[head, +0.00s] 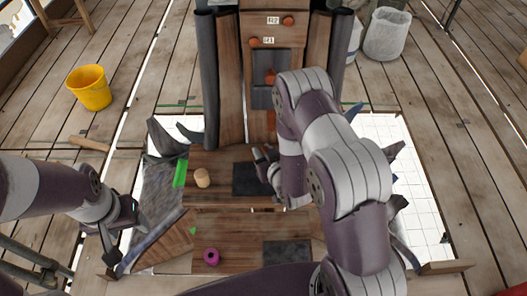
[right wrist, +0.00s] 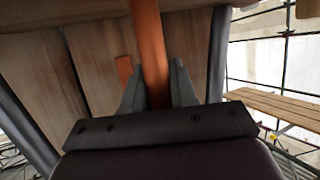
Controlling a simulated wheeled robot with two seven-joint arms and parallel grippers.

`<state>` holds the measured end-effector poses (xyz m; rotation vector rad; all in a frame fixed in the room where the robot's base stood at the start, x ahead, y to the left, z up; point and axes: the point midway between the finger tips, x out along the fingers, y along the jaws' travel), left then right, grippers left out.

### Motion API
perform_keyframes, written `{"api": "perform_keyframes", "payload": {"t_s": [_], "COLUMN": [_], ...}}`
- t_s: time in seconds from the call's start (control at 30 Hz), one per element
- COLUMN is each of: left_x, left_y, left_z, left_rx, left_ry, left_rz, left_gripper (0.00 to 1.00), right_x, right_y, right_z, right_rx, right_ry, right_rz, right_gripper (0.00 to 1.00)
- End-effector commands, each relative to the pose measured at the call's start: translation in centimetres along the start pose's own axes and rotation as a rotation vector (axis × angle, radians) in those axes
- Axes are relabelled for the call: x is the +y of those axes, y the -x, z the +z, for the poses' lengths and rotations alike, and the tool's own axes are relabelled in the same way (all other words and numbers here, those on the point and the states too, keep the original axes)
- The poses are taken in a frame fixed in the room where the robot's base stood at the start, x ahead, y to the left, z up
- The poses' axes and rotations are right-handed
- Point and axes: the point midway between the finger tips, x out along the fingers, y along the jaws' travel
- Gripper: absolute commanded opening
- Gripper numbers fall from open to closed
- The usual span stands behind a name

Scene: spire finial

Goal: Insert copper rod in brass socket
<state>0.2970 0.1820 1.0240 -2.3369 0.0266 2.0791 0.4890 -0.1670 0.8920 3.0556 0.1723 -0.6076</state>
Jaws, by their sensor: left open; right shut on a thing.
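The copper rod (right wrist: 150,40) stands roughly upright between the fingers of my right gripper (right wrist: 157,90) in the right wrist view. The gripper is shut on it, and the rod runs up out of the picture. In the head view my right gripper (head: 262,166) is low in front of the wooden tower, beside a dark square pad, partly hidden by my arm. An orange-brown strip (head: 271,120) shows above it; I cannot tell whether this is the rod. I cannot make out the brass socket for certain. My left gripper (head: 118,238) is open and empty at the left edge of the structure.
A wooden tower (head: 230,80) with labelled orange knobs rises at the back. A tan cylinder (head: 202,178), a bright green block (head: 180,173) and a magenta ring (head: 211,256) are on the structure. A yellow bucket (head: 89,87) and a grey sack (head: 387,35) stand farther back.

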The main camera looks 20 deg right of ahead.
Motion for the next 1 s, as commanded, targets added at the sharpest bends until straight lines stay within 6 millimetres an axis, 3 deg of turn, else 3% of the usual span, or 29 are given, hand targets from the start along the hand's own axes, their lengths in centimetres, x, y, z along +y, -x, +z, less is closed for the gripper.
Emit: {"api": "perform_keyframes", "payload": {"t_s": [0.13, 0.17, 0.2, 0.23, 0.57, 0.83, 1.0], "left_x": [0.0, 0.0, 0.0, 0.0, 0.0, 0.0, 0.0], "left_y": [-0.5, -0.3, -0.3, -0.3, 0.0, -0.9, -1.0], "left_z": [0.1, 0.1, 0.0, 0.0, 0.0, 0.1, 0.1], "left_rx": [0.000, 0.000, 0.000, 0.000, 0.000, 0.000, 0.000], "left_ry": [0.000, 0.000, 0.000, 0.000, 0.000, 0.000, 0.000], "left_rz": [0.000, 0.000, 0.000, 0.000, 0.000, 0.000, 0.000], "left_gripper": [0.60, 0.60, 0.60, 0.60, 0.60, 0.60, 0.60], "right_x": [0.0, 0.0, 0.0, 0.0, 0.0, 0.0, 0.1], "right_y": [-0.2, -0.1, -0.1, -0.1, 0.4, 5.8, 7.1], "right_z": [0.4, 0.3, 0.3, 0.3, -0.1, 0.1, -0.3], "right_rx": [0.002, 0.000, 0.000, 0.000, -0.002, -0.001, -0.042], "right_ry": [0.000, 0.000, 0.000, 0.000, 0.000, 0.000, 0.005], "right_rz": [0.000, 0.000, 0.000, 0.000, 0.000, 0.000, 0.002], "right_gripper": [0.00, 0.37, 0.50, 0.53, 0.53, 0.53, 0.53]}}
